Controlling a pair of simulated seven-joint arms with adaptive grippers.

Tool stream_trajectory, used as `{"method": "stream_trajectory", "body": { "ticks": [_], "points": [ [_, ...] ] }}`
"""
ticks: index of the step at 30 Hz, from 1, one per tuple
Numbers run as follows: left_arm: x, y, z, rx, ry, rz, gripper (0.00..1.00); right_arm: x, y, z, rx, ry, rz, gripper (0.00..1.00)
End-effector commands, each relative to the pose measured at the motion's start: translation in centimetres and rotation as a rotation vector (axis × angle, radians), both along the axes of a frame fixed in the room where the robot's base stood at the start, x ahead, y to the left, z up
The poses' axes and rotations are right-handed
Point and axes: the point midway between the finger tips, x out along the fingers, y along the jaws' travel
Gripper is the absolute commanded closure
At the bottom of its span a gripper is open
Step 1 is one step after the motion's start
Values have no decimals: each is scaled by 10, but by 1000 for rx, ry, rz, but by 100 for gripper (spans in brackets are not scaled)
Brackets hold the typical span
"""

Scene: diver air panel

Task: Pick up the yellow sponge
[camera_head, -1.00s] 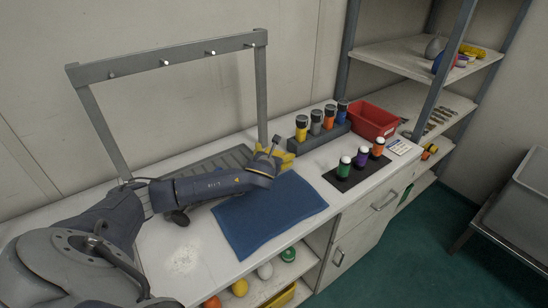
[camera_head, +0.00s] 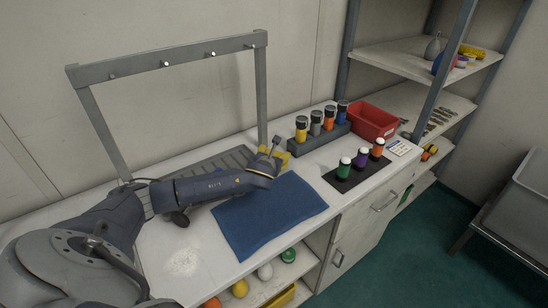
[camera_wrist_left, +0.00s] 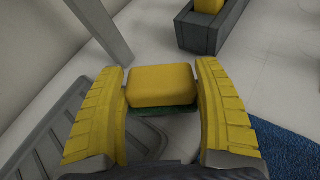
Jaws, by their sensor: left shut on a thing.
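The yellow sponge (camera_wrist_left: 162,86), a rounded yellow block with a dark green underside, sits between the two yellow finger pads of my left gripper (camera_wrist_left: 161,92) in the left wrist view. The gripper is shut on it, one pad at each side. In the head view the left gripper (camera_head: 273,157) is at the right end of the grey ribbed tray (camera_head: 212,165), behind the blue cloth. The yellow there is small and partly hidden by the wrist, so I cannot tell whether the sponge is clear of the surface. My right gripper is not in view.
A blue cloth (camera_head: 268,215) lies in front. A rack (camera_head: 320,139) of capped bottles stands to the right, by a red bin (camera_head: 372,122). Three bottles stand on a black mat (camera_head: 356,176). A grey frame with pegs (camera_head: 170,58) rises behind my arm.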

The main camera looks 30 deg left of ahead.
Motion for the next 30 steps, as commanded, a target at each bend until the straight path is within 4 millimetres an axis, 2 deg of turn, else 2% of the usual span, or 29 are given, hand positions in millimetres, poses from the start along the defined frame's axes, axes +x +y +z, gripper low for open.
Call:
{"method": "stream_trajectory", "body": {
  "ticks": [8,13,30],
  "points": [
    [1,1,10,2,-3,1,61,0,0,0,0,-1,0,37],
    [1,0,30,1,-3,0,61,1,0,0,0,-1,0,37],
    [1,0,155,0,-5,0,61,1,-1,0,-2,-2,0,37]
  ]
}}
